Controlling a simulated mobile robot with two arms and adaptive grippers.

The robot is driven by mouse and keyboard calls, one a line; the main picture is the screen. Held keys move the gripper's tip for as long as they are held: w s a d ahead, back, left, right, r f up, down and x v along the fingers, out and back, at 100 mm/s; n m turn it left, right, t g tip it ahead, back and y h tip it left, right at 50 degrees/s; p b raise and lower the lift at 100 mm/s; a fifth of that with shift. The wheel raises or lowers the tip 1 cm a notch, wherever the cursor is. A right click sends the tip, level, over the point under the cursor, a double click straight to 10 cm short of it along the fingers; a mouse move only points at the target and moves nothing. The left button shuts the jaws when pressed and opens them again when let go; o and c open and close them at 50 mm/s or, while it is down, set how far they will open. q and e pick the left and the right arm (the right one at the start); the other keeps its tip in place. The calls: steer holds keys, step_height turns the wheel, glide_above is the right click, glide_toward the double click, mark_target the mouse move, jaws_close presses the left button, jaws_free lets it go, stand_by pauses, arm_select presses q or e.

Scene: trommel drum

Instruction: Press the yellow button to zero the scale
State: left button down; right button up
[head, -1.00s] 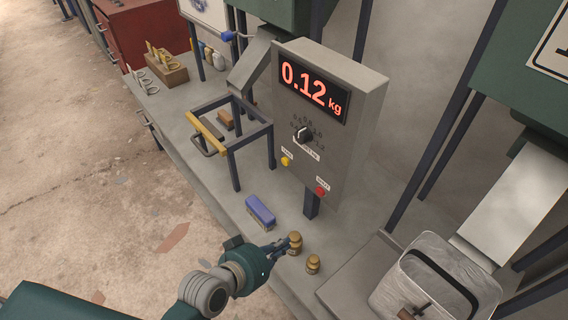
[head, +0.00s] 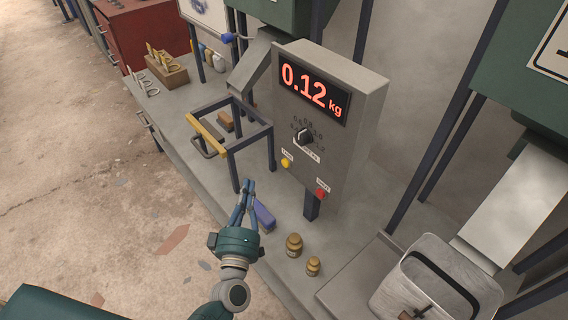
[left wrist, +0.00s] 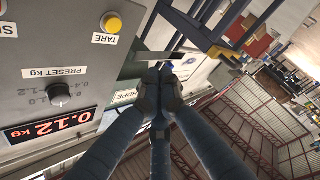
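The yellow button (head: 285,163) is on the lower left of the grey scale box's front panel, with a small label above it. The yellow button also shows at the top of the left wrist view (left wrist: 112,23). The red display (head: 312,91) reads 0.12 kg. My left gripper (head: 248,184) points up in the head view, below and left of the button and apart from it. In the left wrist view its fingers (left wrist: 159,76) meet at the tips, with nothing seen held. My right gripper is in neither view.
A red button (head: 321,194) and a black preset knob (head: 304,136) share the panel. A blue block (head: 264,216) lies behind my left gripper, partly hidden. Two brass weights (head: 294,245) stand on the bench. A frame with a yellow bar (head: 206,134) stands left of the panel.

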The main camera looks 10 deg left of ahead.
mark_target(285, 163)
arm_select(q)
steer(key=shift+w+d, duration=0.1)
steer(key=w+d+b, duration=0.1)
steer(key=w+d, duration=0.4)
steer(key=w, duration=0.1)
steer(key=shift+w+d+b, duration=0.15)
steer(key=shift+w+b, duration=0.2)
steer(key=shift+w, duration=0.05)
stand_by(1.5)
steer(key=shift+w+d, duration=0.25)
steer(key=shift+w, duration=0.05)
steer(key=shift+w+d, duration=0.25)
steer(key=shift+w, duration=0.1)
stand_by(0.7)
steer(key=shift+s, duration=0.1)
steer(key=shift+s+a, duration=0.55)
steer(key=shift+s, duration=0.05)
